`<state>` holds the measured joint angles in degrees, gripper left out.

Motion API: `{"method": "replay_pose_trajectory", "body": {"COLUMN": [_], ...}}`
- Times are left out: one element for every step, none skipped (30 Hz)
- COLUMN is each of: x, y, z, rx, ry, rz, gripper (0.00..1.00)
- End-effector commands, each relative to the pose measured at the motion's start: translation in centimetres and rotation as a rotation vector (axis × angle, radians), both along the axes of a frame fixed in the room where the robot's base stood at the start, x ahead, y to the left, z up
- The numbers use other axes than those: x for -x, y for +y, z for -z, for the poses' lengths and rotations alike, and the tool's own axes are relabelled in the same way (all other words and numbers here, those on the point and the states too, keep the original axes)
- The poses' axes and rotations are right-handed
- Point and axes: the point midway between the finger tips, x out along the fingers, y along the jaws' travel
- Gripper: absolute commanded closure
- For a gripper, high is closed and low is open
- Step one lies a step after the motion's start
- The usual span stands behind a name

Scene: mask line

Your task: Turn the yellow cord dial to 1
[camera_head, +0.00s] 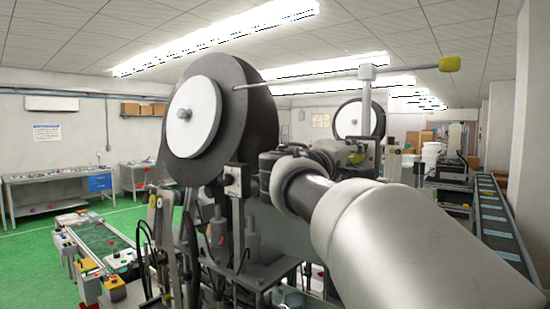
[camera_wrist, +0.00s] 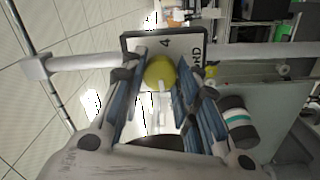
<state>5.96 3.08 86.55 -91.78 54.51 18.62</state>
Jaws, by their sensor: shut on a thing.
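The yellow cord dial (camera_wrist: 160,72) shows as a rounded yellow knob in the wrist view. My gripper (camera_wrist: 159,80) has its two blue-grey fingers on either side of the dial and is shut on it. Behind the dial is a dark-framed label plate (camera_wrist: 142,44) with a "4" and part of the word "CORD", lying sideways in the picture. The rest of the lettering and any pointer mark are hidden or too small to read. In the head view, my arm hides most of the gripper, and I cannot make out the dial there with certainty.
A large dark reel with a white hub (camera_head: 193,116) stands left of my arm. A conveyor (camera_head: 497,225) runs along the right. Green floor (camera_head: 35,245) is clear at the left.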

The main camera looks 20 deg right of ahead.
Motion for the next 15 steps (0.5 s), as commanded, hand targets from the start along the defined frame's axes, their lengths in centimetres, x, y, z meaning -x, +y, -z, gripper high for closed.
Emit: {"method": "replay_pose_trajectory", "body": {"x": [0.03, 0.03, 0.03, 0.03, 0.03, 0.03, 0.03, 0.03, 0.03, 0.03, 0.02, 0.02, 0.02, 0.02, 0.02], "y": [0.0, 0.0, 0.0, 0.0, 0.0, 0.0, 0.0, 0.0, 0.0, 0.0, 0.0, 0.0, 0.0, 0.0, 0.0], "z": [-0.06, -0.06, -0.06, -0.06, -0.06, -0.05, -0.05, -0.05, -0.05, -0.04, -0.05, -0.05, -0.05, -0.04, -0.04], "rx": [0.014, 0.023, 0.033, 0.04, 0.047, 0.055, 0.06, 0.065, 0.07, 0.074, 0.077, 0.081, 0.083, 0.084, 0.086], "ry": [0.023, 0.037, 0.055, 0.066, 0.078, 0.091, 0.099, 0.108, 0.117, 0.123, 0.129, 0.135, 0.138, 0.141, 0.143], "rz": [0.0, 0.0, 0.0, 0.0, 0.0, 0.0, 0.0, 0.0, 0.0, -0.001, -0.001, -0.001, 0.0, 0.0, -0.001], "gripper": [0.95, 0.95, 0.95, 0.95, 0.95, 0.95, 0.95, 0.95, 0.95, 0.95, 0.95, 0.95, 0.95, 0.95, 0.95]}}
